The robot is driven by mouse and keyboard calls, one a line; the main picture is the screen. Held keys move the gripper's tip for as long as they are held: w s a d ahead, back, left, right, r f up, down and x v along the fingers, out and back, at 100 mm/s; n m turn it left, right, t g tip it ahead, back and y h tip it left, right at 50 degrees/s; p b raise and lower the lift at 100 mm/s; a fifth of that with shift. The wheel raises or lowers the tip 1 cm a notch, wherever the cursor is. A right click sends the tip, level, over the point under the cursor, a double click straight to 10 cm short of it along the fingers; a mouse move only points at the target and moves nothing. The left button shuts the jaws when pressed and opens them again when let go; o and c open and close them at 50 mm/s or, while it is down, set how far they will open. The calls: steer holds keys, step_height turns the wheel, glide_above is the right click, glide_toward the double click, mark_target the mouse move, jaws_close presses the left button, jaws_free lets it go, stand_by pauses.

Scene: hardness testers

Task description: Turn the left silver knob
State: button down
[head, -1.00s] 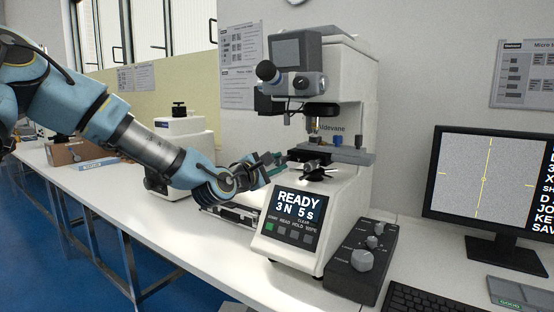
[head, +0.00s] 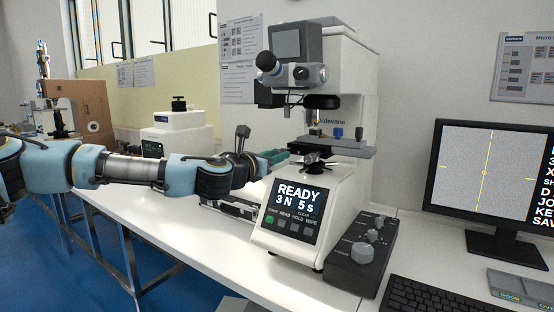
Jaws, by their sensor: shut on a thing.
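The hardness tester (head: 345,75) stands upright on the white bench, with its stage (head: 335,148) at mid height. My gripper (head: 280,156) reaches in from the left, and its teal fingers are at the left end of the stage. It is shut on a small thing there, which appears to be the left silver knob. The fingers hide that knob, so I cannot see its turn angle. A dark handle with a silver hub (head: 313,158) sits just below the stage, to the right of the fingers.
The lit READY panel (head: 295,205) is just below my gripper. A dark control box with grey knobs (head: 362,252) stands at the front right, beside a keyboard (head: 425,300) and a monitor (head: 490,180). A second white machine (head: 180,135) is behind my arm.

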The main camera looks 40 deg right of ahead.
steer(key=n+b, duration=0.1)
steer(key=n, duration=0.4)
steer(key=shift+f+n+b, duration=0.1)
steer(key=shift+n+b, duration=0.2)
steer(key=shift+b, duration=0.1)
stand_by(0.3)
steer(key=c, duration=0.6)
jaws_free()
steer(key=b+v, duration=0.2)
steer(key=v, duration=0.8)
steer(key=shift+s+a, duration=0.1)
steer(key=shift+a, duration=0.25)
